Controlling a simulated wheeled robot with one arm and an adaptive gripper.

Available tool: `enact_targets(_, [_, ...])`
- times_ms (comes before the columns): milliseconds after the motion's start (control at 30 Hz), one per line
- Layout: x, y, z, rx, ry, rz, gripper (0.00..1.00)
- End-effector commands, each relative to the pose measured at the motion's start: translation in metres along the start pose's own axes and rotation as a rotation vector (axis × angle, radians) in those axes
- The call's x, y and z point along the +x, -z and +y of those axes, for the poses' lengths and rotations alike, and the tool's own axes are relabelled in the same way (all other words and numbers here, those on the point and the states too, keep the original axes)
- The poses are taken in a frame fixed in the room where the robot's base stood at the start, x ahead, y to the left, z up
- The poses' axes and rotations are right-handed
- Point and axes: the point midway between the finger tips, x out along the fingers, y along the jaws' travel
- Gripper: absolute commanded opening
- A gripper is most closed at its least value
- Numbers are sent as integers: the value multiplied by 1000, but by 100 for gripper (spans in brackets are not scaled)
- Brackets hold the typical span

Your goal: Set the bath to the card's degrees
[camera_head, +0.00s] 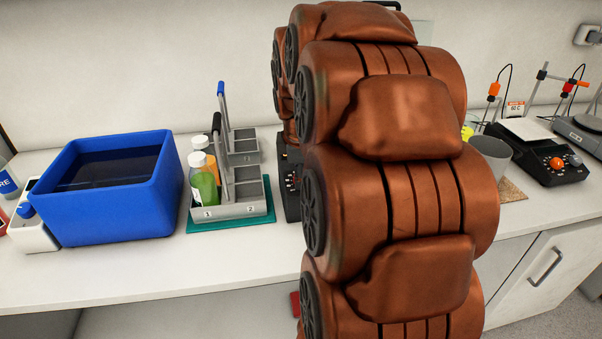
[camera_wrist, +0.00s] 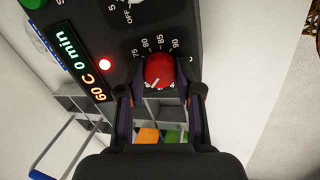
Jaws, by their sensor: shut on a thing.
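In the wrist view a red knob (camera_wrist: 159,71) sits on a black control panel (camera_wrist: 205,30), inside a ring of marks including 75, 85 and 90. My gripper (camera_wrist: 161,91) is closed about this knob, one finger on each side. A small pale pointer line shows at the knob's lower edge. The panel's display (camera_wrist: 82,62) reads 60 C and 0 min, with a lit red lamp (camera_wrist: 105,64) beside it. In the head view a card (camera_head: 515,107) reads 60 C. There my arm hides my gripper and most of the black device (camera_head: 290,185).
A blue tub (camera_head: 150,222) of dark liquid stands at the left. Beside it a grey rack (camera_head: 230,211) with bottles stands on a teal mat (camera_head: 212,227). At the right are a grey cup (camera_head: 490,155) and a black hotplate unit (camera_head: 545,165). The front counter strip is clear.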

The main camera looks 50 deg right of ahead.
Motion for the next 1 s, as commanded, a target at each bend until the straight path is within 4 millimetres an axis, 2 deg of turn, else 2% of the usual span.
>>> enact_targets(367, [3, 1, 0, 188, 8, 1, 0])
enact_targets(1000, [3, 0, 1, 790, 39, 2, 0])
